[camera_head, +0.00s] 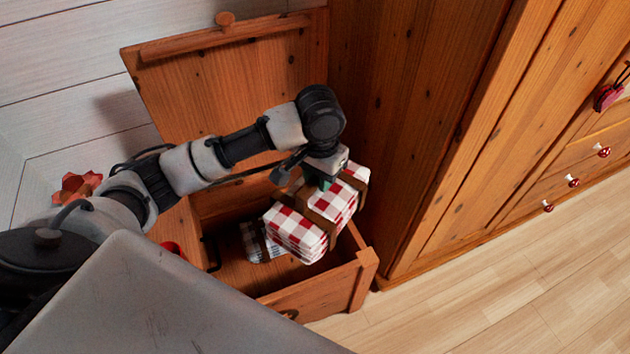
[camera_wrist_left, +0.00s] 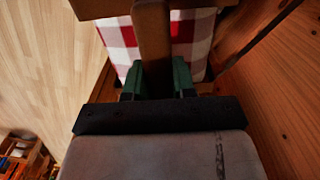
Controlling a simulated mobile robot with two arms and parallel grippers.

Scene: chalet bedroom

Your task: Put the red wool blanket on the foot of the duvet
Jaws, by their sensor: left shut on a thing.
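A folded red-and-white checked blanket bundle (camera_head: 295,232) with brown straps hangs from my left gripper (camera_head: 326,181), at the open end of a wooden chest. It looks lifted above the chest floor and tilted. In the left wrist view the green fingers of my left gripper (camera_wrist_left: 158,82) are shut on a brown strap (camera_wrist_left: 152,45) of the checked bundle (camera_wrist_left: 190,35). I cannot tell whether the bundle touches the chest wall. The duvet is not in view. My right gripper is not in view.
The wooden chest (camera_head: 318,296) has its lid (camera_head: 215,85) raised against the wall. A tall wooden cabinet (camera_head: 425,130) stands close on the right. The floor (camera_head: 480,305) in front is clear.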

